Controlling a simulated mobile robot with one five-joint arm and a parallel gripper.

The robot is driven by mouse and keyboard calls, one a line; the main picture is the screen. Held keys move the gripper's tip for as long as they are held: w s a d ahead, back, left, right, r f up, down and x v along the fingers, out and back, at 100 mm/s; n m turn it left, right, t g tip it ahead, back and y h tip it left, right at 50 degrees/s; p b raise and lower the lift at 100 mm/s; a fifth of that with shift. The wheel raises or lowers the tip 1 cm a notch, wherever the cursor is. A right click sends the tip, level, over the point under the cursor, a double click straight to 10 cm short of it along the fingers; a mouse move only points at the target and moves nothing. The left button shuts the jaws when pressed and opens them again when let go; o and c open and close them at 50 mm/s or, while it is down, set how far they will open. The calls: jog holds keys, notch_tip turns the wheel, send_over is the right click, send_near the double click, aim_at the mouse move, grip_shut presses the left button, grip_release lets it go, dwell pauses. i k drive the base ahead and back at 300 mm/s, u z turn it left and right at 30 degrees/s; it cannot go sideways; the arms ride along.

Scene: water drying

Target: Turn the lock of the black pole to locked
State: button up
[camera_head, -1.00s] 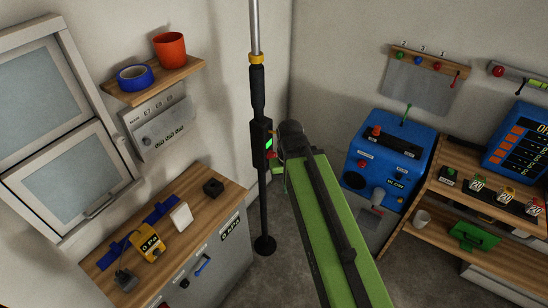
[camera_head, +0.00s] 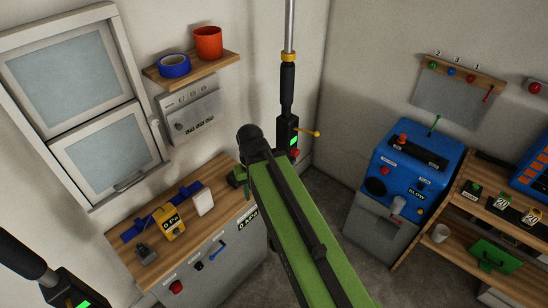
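The black pole (camera_head: 287,90) stands upright in the room corner, with a silver upper tube and a yellow collar. Its lock box (camera_head: 288,133) has a lit green panel, a red knob below, and a thin yellow lever (camera_head: 308,133) sticking out to the right. My green arm reaches up from the lower right and covers the pole's lower part. My gripper (camera_head: 239,177) shows only as a small dark and green piece left of the arm's end, over the bench edge. It appears apart from the lock box. Its fingers cannot be made out.
A wooden-topped bench (camera_head: 222,178) holds a yellow device and a white block at left. A second black pole piece with a green panel (camera_head: 84,303) shows at lower left. A blue machine (camera_head: 415,165) stands right. Bare floor (camera_head: 325,195) lies between.

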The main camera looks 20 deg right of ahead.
aim_at(295, 152)
jog(key=u, duration=1.55)
jog(key=k, duration=1.85)
jog(key=z, duration=0.5)
jog(key=i, duration=1.65)
